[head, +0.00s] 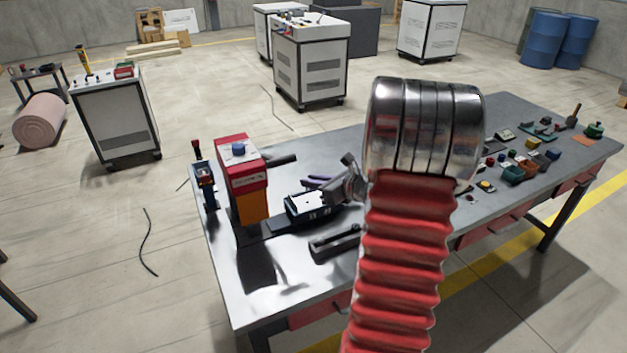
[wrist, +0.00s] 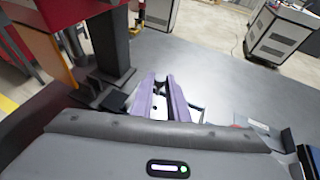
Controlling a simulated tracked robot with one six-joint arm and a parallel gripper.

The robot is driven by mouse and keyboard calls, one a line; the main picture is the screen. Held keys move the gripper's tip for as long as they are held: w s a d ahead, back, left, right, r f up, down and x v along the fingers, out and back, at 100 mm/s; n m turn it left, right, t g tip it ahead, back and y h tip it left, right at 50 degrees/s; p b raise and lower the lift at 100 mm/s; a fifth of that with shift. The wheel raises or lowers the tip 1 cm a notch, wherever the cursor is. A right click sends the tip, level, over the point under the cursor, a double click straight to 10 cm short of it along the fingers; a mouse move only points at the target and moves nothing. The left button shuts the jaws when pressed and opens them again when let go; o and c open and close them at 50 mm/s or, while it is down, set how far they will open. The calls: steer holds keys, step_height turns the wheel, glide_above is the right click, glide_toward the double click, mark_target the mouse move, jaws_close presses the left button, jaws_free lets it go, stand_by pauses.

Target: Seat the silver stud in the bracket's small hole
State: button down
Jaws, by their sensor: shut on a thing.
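My gripper (head: 318,182) has purple fingers, and they also show in the wrist view (wrist: 163,92). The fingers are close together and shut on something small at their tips. It is hidden between them; I take it to be the silver stud, but cannot make it out. A pale plate with small dark spots (head: 304,202), which looks like the bracket, lies on a black fixture (head: 318,213) on the table. In the head view the fingers are just behind this plate. I cannot tell whether they touch it. The small hole cannot be singled out.
A red and orange machine (head: 250,180) stands left of the fixture, close to my gripper. A dark slotted block (head: 335,243) lies in front. Several small coloured parts (head: 515,165) cover the right side of the grey table (head: 290,290). The front left is clear.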

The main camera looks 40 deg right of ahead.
mark_target(313, 206)
steer(key=shift+f, duration=2)
steer(key=shift+f, duration=1.65)
stand_by(0.5)
steer(key=c, duration=1.6)
jaws_free()
steer(key=shift+c, duration=0.2)
steer(key=shift+f, duration=0.1)
steer(key=shift+s, duration=0.15)
steer(key=v, duration=1.3)
steer(key=shift+s, duration=0.25)
steer(key=shift+d, duration=0.1)
